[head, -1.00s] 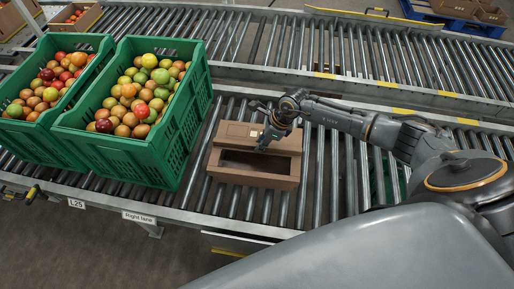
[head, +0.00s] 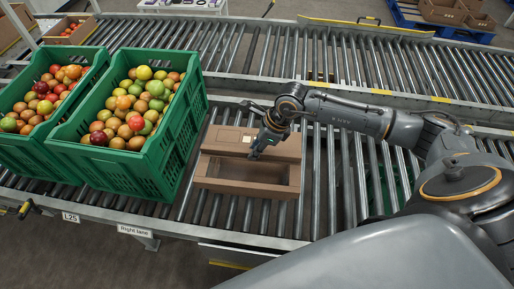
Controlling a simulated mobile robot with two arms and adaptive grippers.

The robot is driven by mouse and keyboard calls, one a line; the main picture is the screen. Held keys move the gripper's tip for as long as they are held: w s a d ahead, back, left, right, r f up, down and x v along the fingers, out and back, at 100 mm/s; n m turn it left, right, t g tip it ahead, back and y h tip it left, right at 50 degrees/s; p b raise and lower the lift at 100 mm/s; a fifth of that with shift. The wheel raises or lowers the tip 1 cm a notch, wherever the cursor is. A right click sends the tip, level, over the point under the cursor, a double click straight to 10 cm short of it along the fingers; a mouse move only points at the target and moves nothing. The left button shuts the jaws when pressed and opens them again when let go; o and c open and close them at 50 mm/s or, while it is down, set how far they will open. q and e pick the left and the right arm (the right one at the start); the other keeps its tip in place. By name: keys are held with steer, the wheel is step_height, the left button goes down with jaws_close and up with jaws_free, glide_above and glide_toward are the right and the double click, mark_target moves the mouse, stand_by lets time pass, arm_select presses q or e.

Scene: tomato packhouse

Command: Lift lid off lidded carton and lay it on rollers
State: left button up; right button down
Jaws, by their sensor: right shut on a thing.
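The brown cardboard carton (head: 240,190) sits on the near rollers, right of the green crates. Its front part is open from above and I see into its inside. The brown lid (head: 225,148), with a pale label, is over the back part of the carton. I cannot tell how far it is raised. My right gripper (head: 257,152) reaches in from the right and is shut on the lid, hiding part of it. My left gripper is not in view.
Two green crates (head: 165,165) full of tomatoes stand close left of the carton. Bare near rollers (head: 335,185) lie right of the carton, beneath and beside my right arm. A second roller conveyor (head: 300,55) runs behind, mostly clear.

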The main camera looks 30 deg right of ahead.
step_height(320, 180, up, 4)
steer(key=b, duration=0.1)
glide_above(252, 182)
steer(key=shift+w+d+f, duration=0.2)
steer(key=shift+w, duration=0.15)
steer(key=shift+s+a+r, duration=0.25)
steer(key=shift+s+r, duration=0.1)
steer(key=shift+s, duration=0.05)
step_height(252, 182, up, 6)
steer(key=p, duration=0.3)
steer(key=shift+r, duration=0.2)
stand_by(0.3)
